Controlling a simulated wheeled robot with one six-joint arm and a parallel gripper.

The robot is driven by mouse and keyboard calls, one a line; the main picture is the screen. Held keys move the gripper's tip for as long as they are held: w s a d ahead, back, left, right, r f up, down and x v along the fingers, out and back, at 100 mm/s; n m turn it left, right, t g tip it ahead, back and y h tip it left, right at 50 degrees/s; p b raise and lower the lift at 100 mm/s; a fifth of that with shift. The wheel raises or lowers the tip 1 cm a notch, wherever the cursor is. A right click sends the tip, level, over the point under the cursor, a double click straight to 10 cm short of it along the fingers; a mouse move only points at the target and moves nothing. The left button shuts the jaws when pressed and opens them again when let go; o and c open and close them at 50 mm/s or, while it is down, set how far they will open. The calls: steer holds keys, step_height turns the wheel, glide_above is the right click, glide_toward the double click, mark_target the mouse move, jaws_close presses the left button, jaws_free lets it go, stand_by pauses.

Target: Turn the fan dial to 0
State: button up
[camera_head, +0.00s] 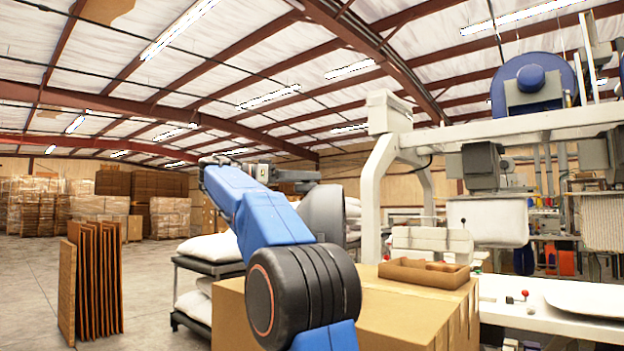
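My blue and black arm rises from the bottom centre and bends back at the wrist. A large blue round housing (531,84), perhaps the fan, sits on top of the white filling machine (388,160) at the upper right. A grey rounded part (324,213) shows behind my arm, partly hidden.
Cardboard boxes (395,320) stand close in front, with an open shallow tray (424,273) on top. A white machine table (560,312) with small red knobs is at right. A cart with white pillows (212,247) and upright cardboard sheets (95,280) stand left.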

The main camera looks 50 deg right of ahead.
jaws_close()
steer(key=shift+s+r+n+t+h, duration=0.1)
steer(key=shift+n+t+h, duration=0.95)
steer(key=shift+t, duration=0.65)
steer(key=shift+n+t, duration=0.45)
steer(key=shift+t, duration=0.05)
jaws_free()
